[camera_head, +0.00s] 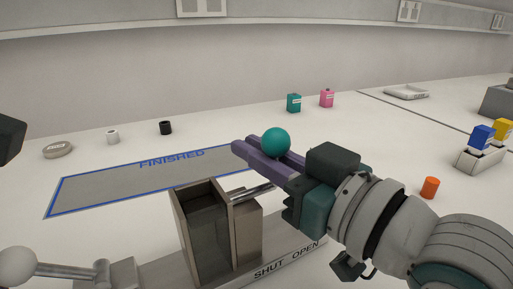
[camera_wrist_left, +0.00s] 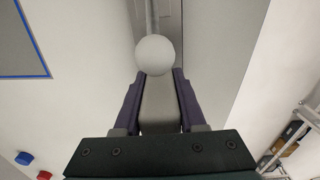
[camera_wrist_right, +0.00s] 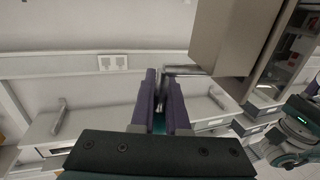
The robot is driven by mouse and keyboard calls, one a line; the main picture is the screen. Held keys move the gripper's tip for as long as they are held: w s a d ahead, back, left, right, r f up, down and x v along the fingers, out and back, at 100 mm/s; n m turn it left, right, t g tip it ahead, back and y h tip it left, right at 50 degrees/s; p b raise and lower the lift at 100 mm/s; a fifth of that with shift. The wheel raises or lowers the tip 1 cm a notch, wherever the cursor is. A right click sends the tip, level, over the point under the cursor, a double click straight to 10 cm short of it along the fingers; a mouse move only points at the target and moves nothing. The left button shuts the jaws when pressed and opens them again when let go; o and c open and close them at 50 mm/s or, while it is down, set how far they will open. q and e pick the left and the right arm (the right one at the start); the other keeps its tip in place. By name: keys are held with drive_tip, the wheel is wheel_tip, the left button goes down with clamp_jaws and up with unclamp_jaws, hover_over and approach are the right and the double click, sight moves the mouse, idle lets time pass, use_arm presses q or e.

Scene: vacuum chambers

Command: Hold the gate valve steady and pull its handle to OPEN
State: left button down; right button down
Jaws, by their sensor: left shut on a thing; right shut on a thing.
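The gate valve (camera_head: 220,240) is a box-like metal body, open at the top, on a long base marked SHUT and OPEN. A metal rod (camera_head: 252,192) runs from its right side towards my right gripper (camera_head: 262,155), shut on the handle below its teal ball (camera_head: 276,142). The purple fingers also show in the right wrist view (camera_wrist_right: 160,90), with the rod beside their tips. In the left wrist view my left gripper (camera_wrist_left: 158,82) is shut on a grey bar (camera_wrist_left: 160,108), just behind a pale ball (camera_wrist_left: 155,55). The ball shows at the head view's lower left (camera_head: 18,265); the left fingers are hidden there.
A blue-edged grey area marked FINISHED (camera_head: 110,185) lies behind the valve. An orange cylinder (camera_head: 430,187) and a holder with blue and yellow blocks (camera_head: 481,158) stand right.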

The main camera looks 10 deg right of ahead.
drive_tip(key=shift+r, duration=0.1)
use_arm(q)
drive_tip(key=shift+a, duration=0.1)
use_arm(e)
drive_tip(key=shift+w+d, duration=0.3)
drive_tip(key=shift+d, duration=0.5)
drive_tip(key=shift+w+d, duration=0.25)
drive_tip(key=shift+d, duration=0.6)
drive_tip(key=shift+w+d, duration=0.3)
drive_tip(key=shift+d, duration=0.5)
drive_tip(key=c, duration=0.9)
unclamp_jaws()
drive_tip(key=shift+a, duration=0.1)
drive_tip(key=shift+s, duration=0.15)
